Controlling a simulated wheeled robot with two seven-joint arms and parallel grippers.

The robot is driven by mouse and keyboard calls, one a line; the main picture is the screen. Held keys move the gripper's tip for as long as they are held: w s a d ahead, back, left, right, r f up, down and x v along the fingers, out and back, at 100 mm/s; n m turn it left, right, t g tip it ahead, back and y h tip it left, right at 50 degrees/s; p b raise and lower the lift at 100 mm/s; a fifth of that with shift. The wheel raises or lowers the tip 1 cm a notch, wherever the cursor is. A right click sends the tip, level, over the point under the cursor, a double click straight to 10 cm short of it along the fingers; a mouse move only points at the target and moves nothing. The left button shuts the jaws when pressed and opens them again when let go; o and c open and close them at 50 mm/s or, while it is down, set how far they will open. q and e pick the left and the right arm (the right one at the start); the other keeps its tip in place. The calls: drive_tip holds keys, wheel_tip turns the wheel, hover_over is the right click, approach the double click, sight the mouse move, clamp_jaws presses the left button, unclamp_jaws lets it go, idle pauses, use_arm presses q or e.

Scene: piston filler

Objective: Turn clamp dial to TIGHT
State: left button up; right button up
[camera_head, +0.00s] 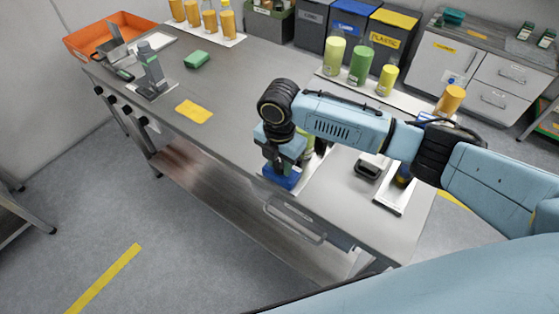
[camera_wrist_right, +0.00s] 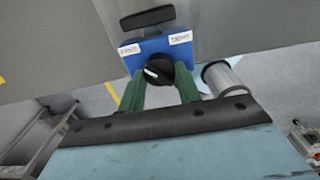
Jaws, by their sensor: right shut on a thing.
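The clamp dial (camera_wrist_right: 158,70) is a round black knob with a white pointer mark on its left part, set on a blue clamp block (camera_wrist_right: 152,47). Two white labels, left (camera_wrist_right: 130,49) and right (camera_wrist_right: 180,37), sit on the block; their print is too small to read. My right gripper (camera_wrist_right: 161,80) is shut on the dial, with its green fingers on either side. In the head view the right gripper (camera_head: 280,163) is at the bench's front edge above the blue block (camera_head: 284,179), and the dial is hidden there. My left gripper is not in view.
A metal bench (camera_head: 225,100) carries a green sponge (camera_head: 197,59), a yellow cloth (camera_head: 194,111) and a grey stand (camera_head: 152,72). An orange crate (camera_head: 75,40) is at the far left. Filled bottles stand at the back, beside the right arm.

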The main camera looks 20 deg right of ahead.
drive_tip(key=m+p, duration=0.1)
drive_tip(key=p, duration=0.1)
drive_tip(key=shift+r+m+p, duration=0.15)
drive_tip(key=shift+m+p, duration=0.15)
drive_tip(key=shift+p, duration=0.05)
drive_tip(key=m+p, duration=0.2)
drive_tip(key=p, duration=0.1)
drive_tip(key=shift+m, duration=0.4)
drive_tip(key=m+p, duration=0.4)
drive_tip(key=p, duration=0.1)
drive_tip(key=shift+w+m, duration=0.1)
drive_tip(key=shift+m, duration=0.2)
drive_tip(key=m+p, duration=0.3)
drive_tip(key=m, duration=0.1)
drive_tip(key=m+p, duration=0.1)
drive_tip(key=m, duration=0.1)
drive_tip(key=shift+w+m, duration=0.1)
drive_tip(key=shift+m, duration=1.4)
drive_tip(key=shift+w, duration=0.1)
